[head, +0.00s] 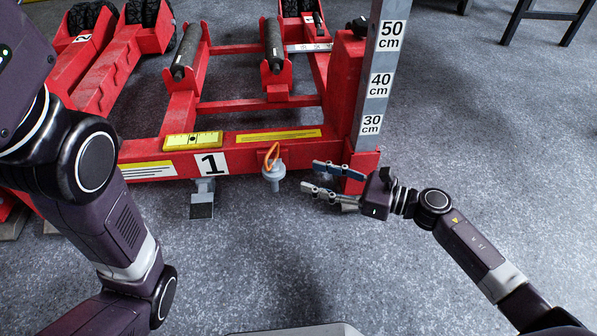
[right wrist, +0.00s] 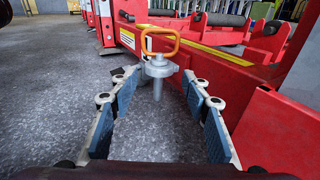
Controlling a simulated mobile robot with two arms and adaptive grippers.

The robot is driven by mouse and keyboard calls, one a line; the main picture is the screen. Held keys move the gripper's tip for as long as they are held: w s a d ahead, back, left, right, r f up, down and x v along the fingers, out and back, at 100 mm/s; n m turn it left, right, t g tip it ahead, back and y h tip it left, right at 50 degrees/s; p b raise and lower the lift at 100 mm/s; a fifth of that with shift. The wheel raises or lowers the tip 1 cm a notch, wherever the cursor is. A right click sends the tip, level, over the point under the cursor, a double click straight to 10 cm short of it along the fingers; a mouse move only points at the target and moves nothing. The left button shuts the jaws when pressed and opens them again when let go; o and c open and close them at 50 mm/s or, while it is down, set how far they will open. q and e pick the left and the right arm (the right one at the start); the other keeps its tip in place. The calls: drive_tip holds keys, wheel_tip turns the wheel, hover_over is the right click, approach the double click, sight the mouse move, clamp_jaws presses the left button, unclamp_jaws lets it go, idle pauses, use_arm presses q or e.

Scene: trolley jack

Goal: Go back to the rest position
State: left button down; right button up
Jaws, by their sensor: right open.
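My right gripper (head: 328,182) is open and empty near the front right corner of the red trolley jack (head: 240,152). In the right wrist view its blue-padded fingers (right wrist: 158,115) are spread wide. A grey pin with an orange loop handle (head: 273,172) stands at the jack's front beam, left of the fingertips and apart from them. In the right wrist view the pin (right wrist: 160,68) shows upright beyond the fingers, between them. My left arm comes in at the left of the head view; its gripper is out of the picture.
A grey post (head: 375,80) marked 30, 40 and 50 cm rises at the jack's right corner, close to my right gripper. A grey pedal (head: 202,200) sits under the number 1 plate. Dark table legs (head: 545,15) stand at the back right. The floor (head: 480,130) on the right is clear.

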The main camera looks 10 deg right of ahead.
drive_tip(key=shift+v, duration=0.95)
drive_tip(key=shift+a+r, duration=0.1)
drive_tip(key=shift+r, duration=0.1)
